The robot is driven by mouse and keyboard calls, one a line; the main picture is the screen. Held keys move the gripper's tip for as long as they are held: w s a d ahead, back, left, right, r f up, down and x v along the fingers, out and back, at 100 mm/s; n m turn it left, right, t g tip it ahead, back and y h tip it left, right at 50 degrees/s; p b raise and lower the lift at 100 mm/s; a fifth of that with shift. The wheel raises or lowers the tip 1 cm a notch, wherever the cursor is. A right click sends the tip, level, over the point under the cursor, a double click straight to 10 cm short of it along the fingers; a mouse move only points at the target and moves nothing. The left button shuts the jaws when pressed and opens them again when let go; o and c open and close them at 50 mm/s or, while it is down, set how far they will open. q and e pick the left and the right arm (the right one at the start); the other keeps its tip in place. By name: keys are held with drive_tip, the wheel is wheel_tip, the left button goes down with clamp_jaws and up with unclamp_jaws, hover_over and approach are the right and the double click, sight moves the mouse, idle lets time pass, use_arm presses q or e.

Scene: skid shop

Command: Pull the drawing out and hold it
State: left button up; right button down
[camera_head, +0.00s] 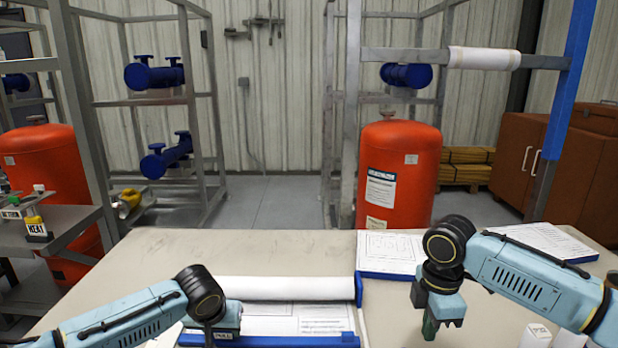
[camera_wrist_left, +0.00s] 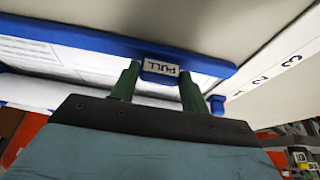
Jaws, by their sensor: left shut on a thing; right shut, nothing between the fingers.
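The drawing (camera_head: 300,318) is a white printed sheet that shows between a white roll (camera_head: 285,288) and a blue bar (camera_head: 290,341) at the front of the table. My left gripper (camera_head: 222,328) is at this bar. In the left wrist view its green fingers (camera_wrist_left: 157,80) are on either side of the blue tab marked PULL (camera_wrist_left: 160,68), shut on it. Part of the drawing (camera_wrist_left: 60,52) shows there beside the bar (camera_wrist_left: 90,38). My right gripper (camera_head: 432,322) is shut and empty over the table, right of the drawing.
The table (camera_head: 200,255) has free room behind the roll. A pale strip with numbers (camera_wrist_left: 275,68) runs beside the drawing. Flat sheets with a blue edge (camera_head: 390,252) lie at the back right. A white object (camera_head: 535,336) stands near the right front. A red tank (camera_head: 398,180) stands beyond the table.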

use_arm(q)
drive_tip(key=shift+s+f, duration=0.1)
drive_tip(key=shift+s, duration=1.75)
drive_tip(key=shift+s, duration=1.8)
drive_tip(key=shift+s, duration=1.65)
drive_tip(key=shift+s, duration=0.3)
